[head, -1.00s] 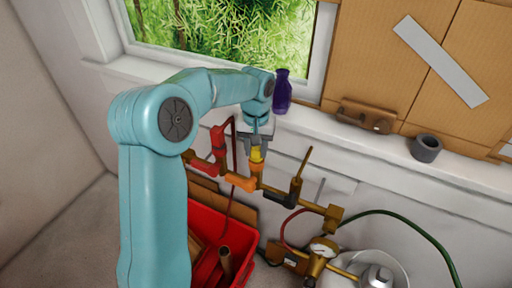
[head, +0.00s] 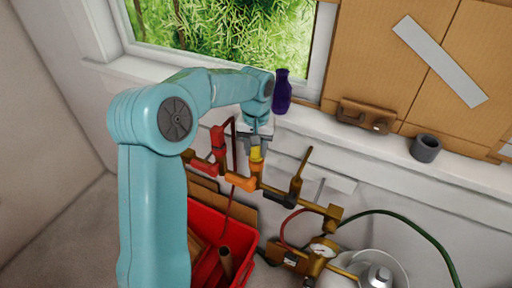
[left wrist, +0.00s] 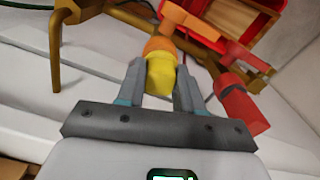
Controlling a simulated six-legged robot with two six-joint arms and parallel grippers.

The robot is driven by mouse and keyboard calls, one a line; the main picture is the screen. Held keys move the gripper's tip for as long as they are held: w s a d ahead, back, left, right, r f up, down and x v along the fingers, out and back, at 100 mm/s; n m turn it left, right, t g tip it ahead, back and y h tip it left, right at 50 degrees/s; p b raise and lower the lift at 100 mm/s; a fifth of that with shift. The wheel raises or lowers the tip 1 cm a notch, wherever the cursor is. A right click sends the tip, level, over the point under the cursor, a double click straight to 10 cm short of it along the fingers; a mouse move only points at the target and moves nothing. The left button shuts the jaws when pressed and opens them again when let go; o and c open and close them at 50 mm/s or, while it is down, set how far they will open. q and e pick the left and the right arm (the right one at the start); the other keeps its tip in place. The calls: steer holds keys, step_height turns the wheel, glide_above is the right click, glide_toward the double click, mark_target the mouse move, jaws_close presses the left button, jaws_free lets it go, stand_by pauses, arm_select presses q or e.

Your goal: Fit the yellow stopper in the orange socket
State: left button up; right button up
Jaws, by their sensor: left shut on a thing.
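My left gripper (head: 256,148) reaches down from above and is shut on the yellow stopper (head: 257,153). In the left wrist view the stopper (left wrist: 162,76) shows between the two fingers of the gripper (left wrist: 160,75). The orange socket (head: 256,168) stands upright on the brass pipe, directly below the stopper. The socket also shows in the left wrist view (left wrist: 160,45), in line with the stopper and against its far end. I cannot tell how deep the stopper sits in the socket. My right gripper is not in view.
A red valve (head: 218,141) stands close left of the gripper, and an orange lever (head: 240,182) lies in front of the socket. A brass rod (head: 301,167) rises to the right. A red crate (head: 208,215) is below. A purple vase (head: 283,92) stands on the sill.

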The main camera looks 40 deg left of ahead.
mark_target(255, 148)
arm_select(q)
steer(key=shift+f+b, duration=0.4)
steer(key=shift+f, duration=0.2)
steer(key=o, duration=0.7)
steer(key=shift+o, duration=0.2)
step_height(255, 148, up, 9)
steer(key=p, duration=0.7)
steer(key=shift+f, duration=0.15)
steer(key=shift+r, duration=1.2)
steer(key=shift+s, duration=0.1)
steer(key=shift+s+f, duration=0.1)
